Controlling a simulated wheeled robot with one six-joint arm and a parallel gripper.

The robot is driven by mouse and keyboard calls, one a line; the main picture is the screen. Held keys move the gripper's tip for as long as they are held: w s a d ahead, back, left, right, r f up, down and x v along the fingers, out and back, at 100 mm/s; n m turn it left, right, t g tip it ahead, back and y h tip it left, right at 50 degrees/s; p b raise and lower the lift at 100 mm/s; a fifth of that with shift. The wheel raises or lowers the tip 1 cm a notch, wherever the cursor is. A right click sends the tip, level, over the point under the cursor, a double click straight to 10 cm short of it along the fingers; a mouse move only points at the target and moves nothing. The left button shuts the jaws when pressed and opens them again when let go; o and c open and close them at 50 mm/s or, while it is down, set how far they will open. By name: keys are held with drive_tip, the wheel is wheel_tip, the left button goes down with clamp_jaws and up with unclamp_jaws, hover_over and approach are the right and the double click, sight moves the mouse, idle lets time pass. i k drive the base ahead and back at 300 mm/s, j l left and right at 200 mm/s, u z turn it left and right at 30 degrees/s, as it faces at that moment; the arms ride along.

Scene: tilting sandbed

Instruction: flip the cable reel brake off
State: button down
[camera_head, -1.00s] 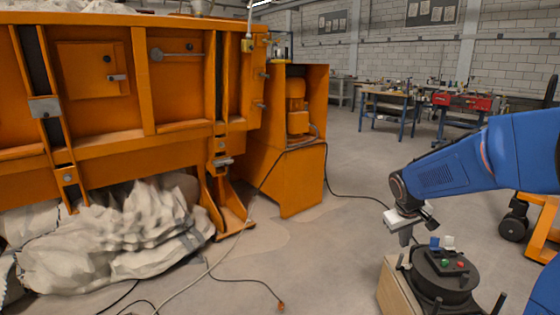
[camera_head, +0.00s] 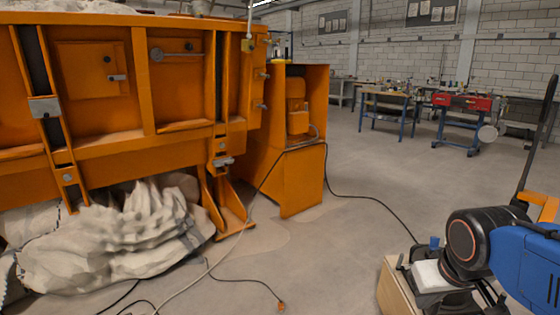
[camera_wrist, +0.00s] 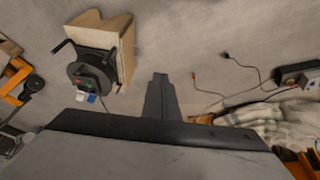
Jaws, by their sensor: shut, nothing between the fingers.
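The black cable reel (camera_wrist: 76,72) lies on a pale wooden block (camera_wrist: 120,45) at the upper left of the wrist view. Its face carries small red, green, blue and white parts, and dark rods stick out at its edge. I cannot tell which part is the brake. In the head view my arm hides most of the reel; a blue part (camera_head: 434,243) shows above my gripper's pale body (camera_head: 430,274). In the wrist view my gripper (camera_wrist: 160,78) is shut and empty, to the right of the reel and apart from it in the picture.
An orange sandbed frame (camera_head: 100,140) fills the left, with pale sacks (camera_head: 115,240) beneath. Cables (camera_head: 240,280) trail over the floor. Workbenches (camera_head: 390,104) stand at the back.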

sight(399, 267)
drive_tip(key=i+l, duration=0.25)
drive_tip(key=i, duration=0.25)
drive_tip(key=i+l, duration=0.3)
drive_tip(key=i, duration=0.15)
